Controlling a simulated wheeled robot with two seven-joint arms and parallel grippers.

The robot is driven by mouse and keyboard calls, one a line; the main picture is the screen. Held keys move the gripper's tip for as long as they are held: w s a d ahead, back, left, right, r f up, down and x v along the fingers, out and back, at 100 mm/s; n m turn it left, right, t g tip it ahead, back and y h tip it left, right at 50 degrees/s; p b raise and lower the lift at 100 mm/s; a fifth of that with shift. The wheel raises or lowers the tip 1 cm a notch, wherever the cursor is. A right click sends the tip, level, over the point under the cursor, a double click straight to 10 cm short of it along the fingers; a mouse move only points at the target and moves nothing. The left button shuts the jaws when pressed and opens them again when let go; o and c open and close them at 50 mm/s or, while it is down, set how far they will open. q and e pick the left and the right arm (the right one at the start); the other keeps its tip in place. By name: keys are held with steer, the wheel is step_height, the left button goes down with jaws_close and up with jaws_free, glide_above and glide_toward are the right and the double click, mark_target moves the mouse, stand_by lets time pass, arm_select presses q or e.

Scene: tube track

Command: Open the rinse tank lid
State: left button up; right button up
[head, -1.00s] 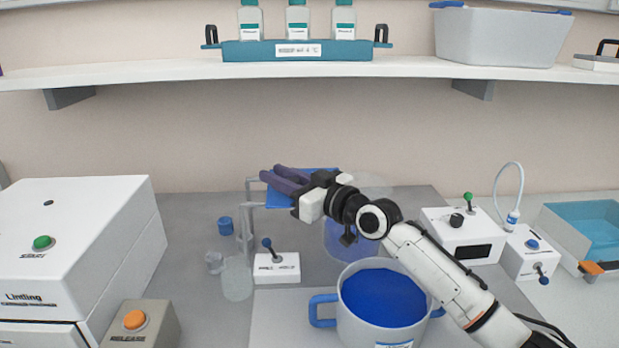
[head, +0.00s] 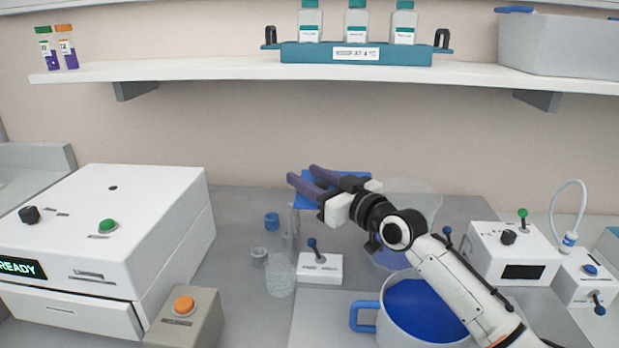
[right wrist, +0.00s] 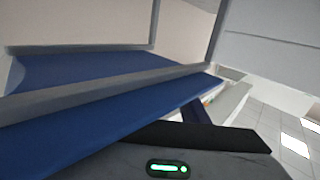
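My right gripper (head: 303,173) is in the head view, over the back of the bench, pointing left. Its two purple fingers are apart with no object visible between them. It is in front of a flat blue panel (head: 350,176), partly hiding it; I cannot tell if they touch. A clear round tank with blue contents (head: 388,262) stands behind my right forearm, mostly hidden. A translucent disc (head: 425,196), possibly its lid, appears above it, partly hidden by my arm. The right wrist view shows broad blue surfaces (right wrist: 110,118) and grey edges up close. My left gripper is not in view.
A pot with blue contents and a blue handle (head: 365,317) stands under my right forearm. A small lever box (head: 320,268) and clear vessel (head: 281,278) are left of it. A white machine (head: 150,225) is left, control boxes (head: 512,250) right. A shelf (head: 210,72) is above.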

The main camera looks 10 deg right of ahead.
step_height(320, 180, up, 10)
stand_by(0.6)
